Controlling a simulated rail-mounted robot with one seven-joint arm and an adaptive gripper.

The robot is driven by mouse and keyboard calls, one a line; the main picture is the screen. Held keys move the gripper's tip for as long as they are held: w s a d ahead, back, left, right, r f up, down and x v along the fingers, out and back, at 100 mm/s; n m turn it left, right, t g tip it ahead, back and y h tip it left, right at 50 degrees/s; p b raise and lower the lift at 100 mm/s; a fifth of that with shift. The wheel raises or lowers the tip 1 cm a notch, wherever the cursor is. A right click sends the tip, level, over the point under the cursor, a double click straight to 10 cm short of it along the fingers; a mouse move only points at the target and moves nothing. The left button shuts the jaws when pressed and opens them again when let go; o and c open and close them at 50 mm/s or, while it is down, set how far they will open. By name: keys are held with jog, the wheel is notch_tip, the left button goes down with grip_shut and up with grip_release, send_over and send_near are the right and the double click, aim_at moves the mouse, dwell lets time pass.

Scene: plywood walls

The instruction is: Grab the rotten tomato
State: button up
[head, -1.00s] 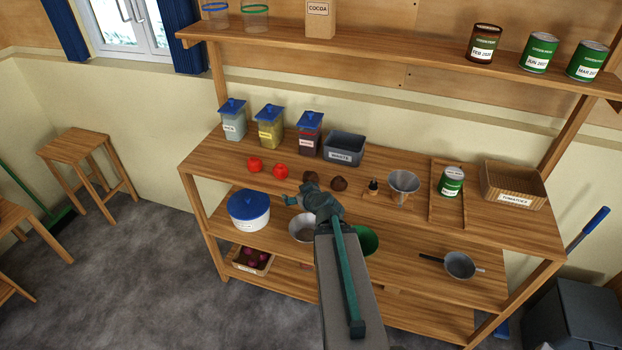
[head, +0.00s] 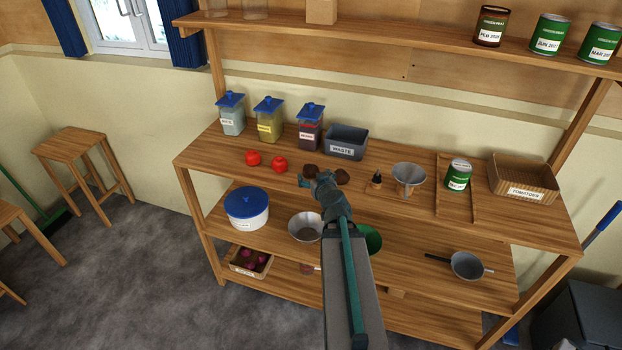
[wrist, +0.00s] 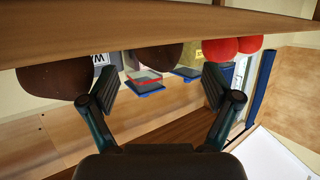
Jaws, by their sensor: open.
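Two dark brown, rotten-looking tomatoes sit on the upper worktop, one (head: 310,169) just behind my gripper and one (head: 342,176) to its right. Two red tomatoes (head: 253,157) (head: 279,163) sit further left. My gripper (head: 309,182) is open and empty at the front of the brown pair. In the wrist view, which is upside down, one brown tomato (wrist: 155,56) shows beyond the gap between my fingers (wrist: 158,88). The other (wrist: 52,80) is larger, beside the left finger. The red ones (wrist: 220,49) show near the right finger.
A grey waste bin (head: 346,143) and lidded jars (head: 270,121) stand behind. To the right are a small dark bottle (head: 376,182), a funnel (head: 408,176), a green can (head: 458,176) and a basket labelled tomatoes (head: 522,180). Pots stand on the shelf below.

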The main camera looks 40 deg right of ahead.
aim_at(313, 173)
jog(key=shift+w+d, duration=0.2)
jog(key=shift+w, duration=0.1)
jog(key=shift+p+x, duration=0.65)
jog(key=shift+x, duration=1.7)
jog(key=shift+f, duration=0.15)
jog(key=c, duration=1)
